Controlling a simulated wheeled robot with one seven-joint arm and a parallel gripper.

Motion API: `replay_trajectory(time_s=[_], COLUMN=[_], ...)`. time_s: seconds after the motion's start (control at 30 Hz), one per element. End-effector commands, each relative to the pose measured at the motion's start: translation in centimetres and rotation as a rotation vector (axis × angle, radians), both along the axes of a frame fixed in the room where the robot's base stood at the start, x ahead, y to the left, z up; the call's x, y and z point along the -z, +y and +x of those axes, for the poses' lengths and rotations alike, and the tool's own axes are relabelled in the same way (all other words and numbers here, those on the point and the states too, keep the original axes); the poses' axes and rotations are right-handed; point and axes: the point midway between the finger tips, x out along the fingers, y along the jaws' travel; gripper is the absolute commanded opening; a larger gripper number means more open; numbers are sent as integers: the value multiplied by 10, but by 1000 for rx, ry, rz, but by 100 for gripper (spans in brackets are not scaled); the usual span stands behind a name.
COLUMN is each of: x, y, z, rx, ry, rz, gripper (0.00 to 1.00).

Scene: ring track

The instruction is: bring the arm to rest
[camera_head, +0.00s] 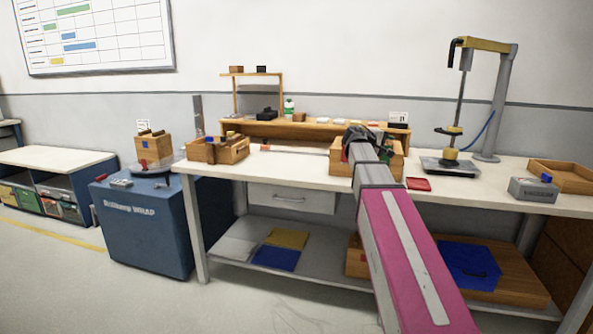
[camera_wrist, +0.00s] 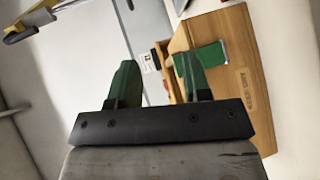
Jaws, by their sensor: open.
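My arm reaches up from the lower right of the head view, over the workbench (camera_head: 445,188). My gripper (camera_head: 357,136) is at its far end, in front of a wooden box (camera_head: 396,160) on the bench and partly hiding it. In the wrist view my gripper (camera_wrist: 157,80) shows two green fingers wide apart, with nothing held between them. A wooden box (camera_wrist: 238,82) with a label and a green panel lies beyond and beside the right finger. I cannot tell whether the finger touches it.
Left on the bench is a wooden tray (camera_head: 232,153). At right stand a press (camera_head: 490,105), a grey box (camera_head: 533,189) and a wooden tray (camera_head: 566,177). A red tray (camera_head: 418,184) lies beside my arm. A blue wrapping machine (camera_head: 140,225) stands left of the bench. Floor in front is clear.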

Motion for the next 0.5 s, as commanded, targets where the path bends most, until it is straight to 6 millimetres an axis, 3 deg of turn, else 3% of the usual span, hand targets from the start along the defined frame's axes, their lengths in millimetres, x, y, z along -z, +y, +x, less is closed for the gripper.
replay_trajectory(time_s=[0.27,0.5], x=[52,124], y=[7,19], z=[-13,-36], rx=[-2,8], ry=[23,58], rz=[110,270], gripper=[44,44])
